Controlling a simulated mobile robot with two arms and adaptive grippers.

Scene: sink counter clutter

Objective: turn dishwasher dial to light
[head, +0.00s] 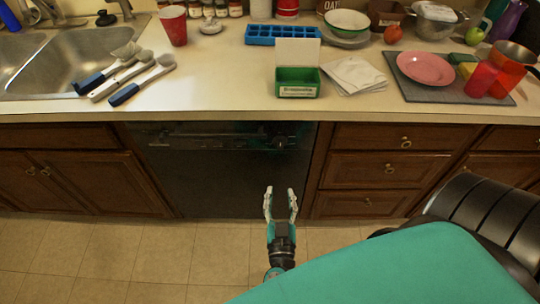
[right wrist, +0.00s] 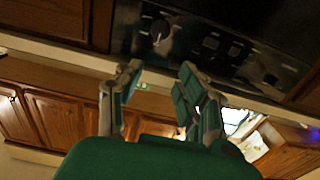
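The black dishwasher (head: 215,180) is built in below the counter, between wooden cabinets. Its round dark dial (head: 279,142) sits on the control panel at the upper right of its front. In the right wrist view the dial (right wrist: 160,29) shows near the top, beyond the fingertips; its setting and labels are too small and dark to read. My right gripper (head: 280,190) is in front of the dishwasher, below the dial in the head view, with its fingers apart and nothing between them. The fingers also show in the right wrist view (right wrist: 161,72), apart from the dial. My left gripper is not in view.
The counter edge (head: 225,116) overhangs the dishwasher. A green box (head: 298,76), a blue ice tray (head: 283,35), a red cup (head: 173,26) and a grey mat (head: 410,92) with dishes lie above. Drawers (head: 385,170) flank the right side. Floor in front is clear.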

